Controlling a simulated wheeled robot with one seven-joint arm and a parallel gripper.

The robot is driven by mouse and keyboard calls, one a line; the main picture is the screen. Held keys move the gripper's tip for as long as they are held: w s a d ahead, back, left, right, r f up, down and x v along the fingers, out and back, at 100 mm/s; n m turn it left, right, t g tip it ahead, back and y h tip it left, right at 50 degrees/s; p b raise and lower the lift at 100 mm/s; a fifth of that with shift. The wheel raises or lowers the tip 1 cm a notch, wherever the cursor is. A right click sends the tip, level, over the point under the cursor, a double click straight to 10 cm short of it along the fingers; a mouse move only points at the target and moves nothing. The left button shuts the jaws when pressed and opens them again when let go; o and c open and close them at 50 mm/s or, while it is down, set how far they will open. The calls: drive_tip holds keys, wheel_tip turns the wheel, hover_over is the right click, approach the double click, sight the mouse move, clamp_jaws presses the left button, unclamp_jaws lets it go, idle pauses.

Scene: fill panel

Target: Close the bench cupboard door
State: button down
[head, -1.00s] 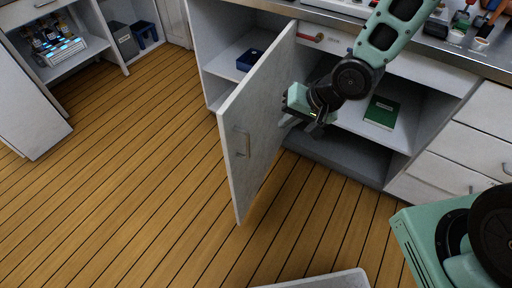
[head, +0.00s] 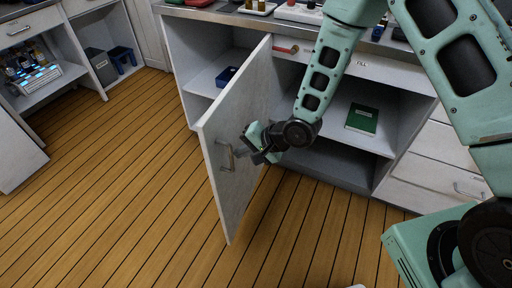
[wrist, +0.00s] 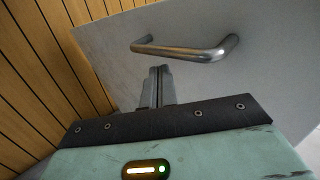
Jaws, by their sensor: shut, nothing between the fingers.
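The bench cupboard door (head: 232,106) is pale grey and stands open, jutting out from the bench front into the room. Its bar handle (head: 229,157) is near the free edge, on the face turned toward my gripper. My gripper (head: 246,151) is at the door's right side, close to the handle. In the wrist view the shut fingers (wrist: 157,80) point at the door face (wrist: 270,60), just below the metal handle (wrist: 185,51). Nothing is between the fingers. I cannot tell whether the fingertips touch the door.
The cupboard's left opening holds a dark blue bin (head: 227,76). A green book (head: 362,118) lies on the right shelf. Drawers (head: 430,185) stand at the right. The wooden floor (head: 110,190) left of the door is clear. Another open cabinet stands at the far left.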

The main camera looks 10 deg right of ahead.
sight(223, 152)
drive_tip(key=shift+w+a+r, duration=0.1)
drive_tip(key=shift+w+a, duration=0.35)
drive_tip(key=shift+a, duration=0.25)
drive_tip(key=shift+w+a+r, duration=0.1)
drive_tip(key=shift+w+a, duration=0.3)
drive_tip(key=shift+a, duration=0.25)
